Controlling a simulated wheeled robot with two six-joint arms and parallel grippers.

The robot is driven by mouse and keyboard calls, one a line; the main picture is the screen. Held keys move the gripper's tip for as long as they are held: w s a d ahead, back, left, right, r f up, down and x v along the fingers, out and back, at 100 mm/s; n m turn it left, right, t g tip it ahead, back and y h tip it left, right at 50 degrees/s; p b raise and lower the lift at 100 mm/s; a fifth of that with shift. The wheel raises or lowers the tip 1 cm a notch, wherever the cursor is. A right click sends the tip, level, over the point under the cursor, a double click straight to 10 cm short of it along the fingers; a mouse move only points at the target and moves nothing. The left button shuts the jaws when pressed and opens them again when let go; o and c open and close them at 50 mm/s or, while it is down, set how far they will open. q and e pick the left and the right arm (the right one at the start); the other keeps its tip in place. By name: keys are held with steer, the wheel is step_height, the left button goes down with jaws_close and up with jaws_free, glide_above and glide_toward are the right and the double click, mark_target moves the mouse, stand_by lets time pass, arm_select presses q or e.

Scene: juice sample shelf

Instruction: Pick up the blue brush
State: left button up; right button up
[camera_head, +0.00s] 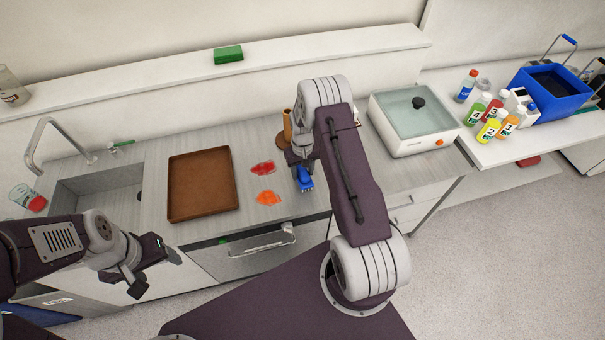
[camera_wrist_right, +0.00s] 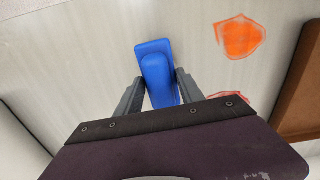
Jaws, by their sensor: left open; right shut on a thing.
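The blue brush (camera_head: 306,183) is at the counter's front part, right of the orange stain, in the head view. In the right wrist view the blue brush (camera_wrist_right: 157,70) lies between the two fingers. My right gripper (camera_wrist_right: 160,92) is shut on it; the fingers touch its sides. In the head view my right gripper (camera_head: 301,168) points down over the counter, partly hidden by its own wrist. Whether the brush touches the counter is hard to tell. My left gripper (camera_head: 146,266) is open and empty, in front of the counter at the lower left.
A red stain (camera_head: 263,168) and an orange stain (camera_head: 268,197) mark the counter beside a brown tray (camera_head: 174,190). A sink (camera_head: 95,190) is at left. A glass-lidded box (camera_head: 412,143) stands at right. Several bottles and a blue bin (camera_head: 546,100) stand farther right.

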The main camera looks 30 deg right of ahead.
mark_target(303, 171)
steer(key=shift+w+r, duration=0.1)
steer(key=shift+r, duration=0.3)
steer(key=r+b, duration=0.2)
steer(key=r, duration=0.1)
steer(key=shift+s+r, duration=0.1)
steer(key=shift+s, duration=0.3)
steer(key=s+a+r+b, duration=0.2)
steer(key=s+r, duration=0.4)
steer(key=s, duration=0.5)
steer(key=shift+a+r, duration=0.15)
steer(key=shift+r, duration=0.2)
